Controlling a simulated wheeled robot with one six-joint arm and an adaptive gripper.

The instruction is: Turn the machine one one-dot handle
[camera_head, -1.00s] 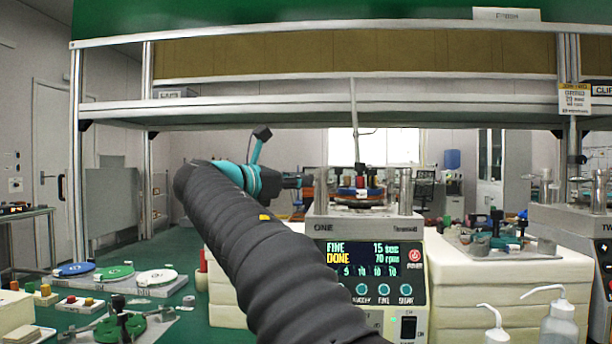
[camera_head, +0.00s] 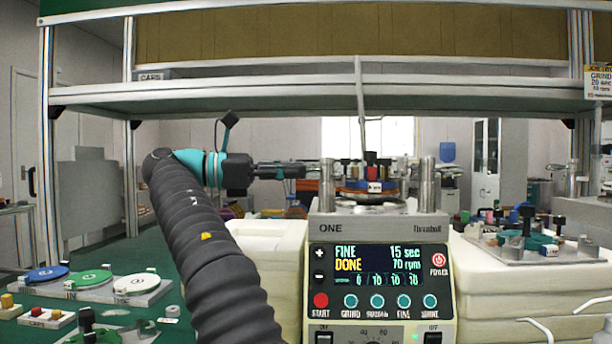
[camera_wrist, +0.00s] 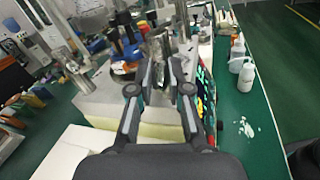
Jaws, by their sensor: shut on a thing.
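Machine one (camera_head: 380,228) stands right of centre in the head view, its display reading FINE, DONE, 15 sec, 70 rpm. On its top, between metal posts, a round plate (camera_head: 350,191) carries small dark, orange and red knobs (camera_head: 372,172). I cannot make out which handle has one dot. My gripper (camera_head: 303,172) points right, level with the plate and left of the near left post in the picture.
Left on the green bench are blue (camera_head: 47,273), green (camera_head: 90,280) and white (camera_head: 136,285) discs. A tray of fixtures (camera_head: 520,240) sits on the pale blocks at right. A shelf (camera_head: 250,98) spans overhead. Bottles (camera_wrist: 246,76) stand beside the machine in the wrist view.

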